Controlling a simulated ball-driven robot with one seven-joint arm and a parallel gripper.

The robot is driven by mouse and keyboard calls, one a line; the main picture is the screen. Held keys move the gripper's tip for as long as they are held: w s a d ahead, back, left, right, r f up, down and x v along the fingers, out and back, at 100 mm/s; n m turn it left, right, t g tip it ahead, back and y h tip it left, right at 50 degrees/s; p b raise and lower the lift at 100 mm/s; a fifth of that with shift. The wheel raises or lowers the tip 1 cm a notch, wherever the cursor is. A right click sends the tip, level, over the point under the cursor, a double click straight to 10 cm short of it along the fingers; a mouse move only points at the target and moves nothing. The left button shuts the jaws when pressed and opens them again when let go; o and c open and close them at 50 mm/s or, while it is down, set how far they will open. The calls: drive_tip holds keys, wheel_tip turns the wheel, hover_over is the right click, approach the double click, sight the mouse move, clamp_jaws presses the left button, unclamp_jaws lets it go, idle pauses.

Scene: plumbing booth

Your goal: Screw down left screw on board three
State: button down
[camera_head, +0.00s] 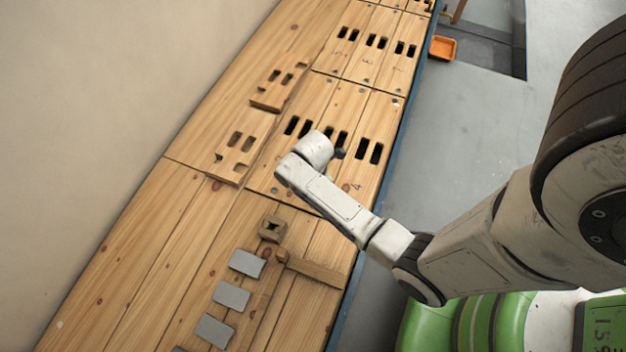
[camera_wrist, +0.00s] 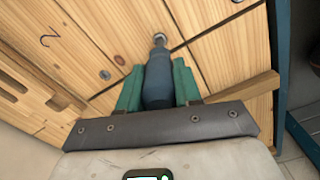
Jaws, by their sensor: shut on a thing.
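My gripper (camera_wrist: 158,78) has green fingers shut on a dark blue driver (camera_wrist: 158,80). The driver's tip meets or nearly meets a round metal screw head (camera_wrist: 159,39) on the wooden boards (camera_wrist: 215,60); contact is not clear. Other screw heads show on the left, one grey head (camera_wrist: 104,75) among them. A number 2 is marked on a board at the upper left. In the head view, my arm hides the gripper and driver over the slotted boards (camera_head: 318,100). I cannot make out a number 3.
A wooden bar (camera_wrist: 245,87) lies right of the driver; the head view shows a bar (camera_head: 315,269) on the bench. A wooden block (camera_head: 272,228) and several grey plates (camera_head: 247,263) are nearby. Loose slotted pieces (camera_head: 280,86) lie along the left. An orange tray (camera_head: 442,48) is beyond the bench edge.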

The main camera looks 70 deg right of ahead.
drive_tip(key=m+b, duration=0.4)
drive_tip(key=m, duration=0.1)
drive_tip(key=shift+f+m, duration=0.2)
drive_tip(key=shift+m, duration=0.1)
drive_tip(key=shift+r+m, duration=0.25)
drive_tip(key=shift+m, duration=0.05)
drive_tip(key=c, duration=1.9)
unclamp_jaws()
drive_tip(key=shift+r+m+p, duration=0.15)
drive_tip(key=shift+m+p, duration=0.15)
drive_tip(key=shift+p, duration=0.15)
drive_tip(key=m+p, duration=0.3)
drive_tip(key=m, duration=0.1)
drive_tip(key=shift+m+p, duration=0.3)
drive_tip(key=shift+p, duration=0.05)
clamp_jaws()
drive_tip(key=m+p, duration=0.3)
drive_tip(key=m, duration=0.1)
drive_tip(key=shift+m, duration=0.7)
drive_tip(key=shift+n+p, duration=0.55)
drive_tip(key=shift+n, duration=0.15)
